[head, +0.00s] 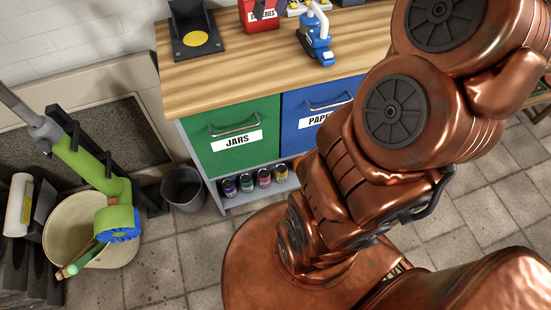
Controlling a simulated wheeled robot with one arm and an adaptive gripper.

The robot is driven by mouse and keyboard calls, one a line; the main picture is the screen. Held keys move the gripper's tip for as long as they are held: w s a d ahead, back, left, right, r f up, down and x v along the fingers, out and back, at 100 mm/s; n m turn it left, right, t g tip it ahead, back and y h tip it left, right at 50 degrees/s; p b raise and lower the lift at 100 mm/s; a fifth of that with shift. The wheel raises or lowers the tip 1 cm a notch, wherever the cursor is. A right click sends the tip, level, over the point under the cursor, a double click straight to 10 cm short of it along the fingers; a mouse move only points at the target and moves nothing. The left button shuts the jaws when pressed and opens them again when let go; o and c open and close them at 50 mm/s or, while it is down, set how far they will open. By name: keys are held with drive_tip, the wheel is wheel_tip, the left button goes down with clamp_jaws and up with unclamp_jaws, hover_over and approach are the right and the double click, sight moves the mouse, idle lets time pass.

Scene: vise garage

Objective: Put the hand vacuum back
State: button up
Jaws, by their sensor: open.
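No thing is labelled as the hand vacuum, and I cannot tell for certain which it is. A green long-bodied tool (88,165) with a grey pole and a blue finned disc leans at the left, over a beige bin and beside a black bracket. A small blue and white device (317,42) stands on the wooden worktop, near its back. A black stand (195,38) with a yellow disc is on the worktop's left end. My gripper is out of view; only my copper arm shows, across the right side.
The wooden worktop (230,75) has a free front strip. Below are a green JARS drawer (232,155), a blue PAPER drawer (305,130) and a shelf with several small jars (246,183). A dark bucket (184,188) and the beige bin (65,225) stand on the tiled floor.

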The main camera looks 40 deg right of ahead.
drive_tip(key=s+a+f+n+g, duration=0.15)
drive_tip(key=s+a, duration=0.25)
drive_tip(key=a, duration=0.4)
drive_tip(key=s+a+f+g, duration=0.1)
drive_tip(key=s+a+f, duration=0.2)
drive_tip(key=s, duration=0.3)
drive_tip(key=s+a+f+g+h, duration=0.1)
drive_tip(key=s+a+f, duration=0.2)
drive_tip(key=s+f, duration=0.2)
drive_tip(key=s+a+f+g, duration=0.1)
drive_tip(key=s+a+f, duration=0.2)
drive_tip(key=s, duration=0.6)
drive_tip(key=shift+s+a+f+h, duration=0.15)
drive_tip(key=shift+a+f+h, duration=0.1)
drive_tip(key=shift+f+h, duration=0.2)
drive_tip(key=shift+m+g, duration=0.25)
wheel_tip(320, 180, up, 3)
drive_tip(key=p, duration=0.3)
drive_tip(key=shift+f, duration=0.1)
